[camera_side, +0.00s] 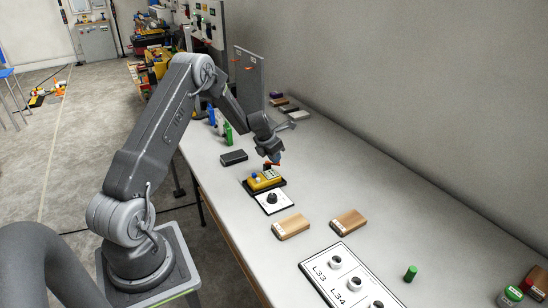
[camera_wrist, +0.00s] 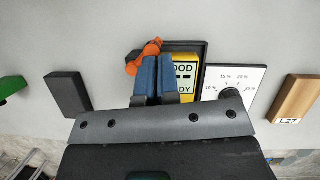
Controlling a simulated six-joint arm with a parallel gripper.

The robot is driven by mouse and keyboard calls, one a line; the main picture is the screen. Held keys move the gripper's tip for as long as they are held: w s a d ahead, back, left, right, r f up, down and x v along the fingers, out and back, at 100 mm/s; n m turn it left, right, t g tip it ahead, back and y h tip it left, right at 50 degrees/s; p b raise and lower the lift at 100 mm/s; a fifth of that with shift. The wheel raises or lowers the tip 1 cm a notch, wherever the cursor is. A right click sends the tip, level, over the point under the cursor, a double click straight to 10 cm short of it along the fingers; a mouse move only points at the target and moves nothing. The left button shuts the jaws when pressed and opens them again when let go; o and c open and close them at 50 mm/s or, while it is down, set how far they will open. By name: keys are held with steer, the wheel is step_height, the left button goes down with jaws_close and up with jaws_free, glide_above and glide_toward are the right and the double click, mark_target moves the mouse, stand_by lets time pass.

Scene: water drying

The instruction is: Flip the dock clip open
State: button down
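A yellow moisture meter (camera_wrist: 186,74) sits in a black dock (camera_wrist: 203,48); the meter also shows in the side view (camera_side: 263,180). An orange clip piece (camera_wrist: 143,56) is at the dock's left end in the wrist view, partly hidden by my fingers. My gripper (camera_wrist: 157,62) has its blue fingers side by side with hardly any gap, over the meter's left end and right against the orange piece in the picture. In the side view my gripper (camera_side: 271,163) is just above the meter. Whether the fingers touch the clip is unclear.
A white dial card (camera_wrist: 236,88) with a black knob lies right of the dock. A black block (camera_wrist: 69,93) lies to its left. Wooden blocks (camera_side: 291,227) (camera_side: 349,222) and a labelled board (camera_side: 345,274) lie nearer the side camera. A grey upright panel (camera_side: 249,82) stands behind.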

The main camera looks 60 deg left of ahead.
steer(key=shift+w+a+f, duration=0.15)
steer(key=shift+w, duration=0.65)
steer(key=shift+s+a, duration=0.15)
stand_by(0.4)
steer(key=shift+s+a, duration=0.4)
steer(key=shift+s, duration=0.05)
steer(key=shift+a, duration=0.1)
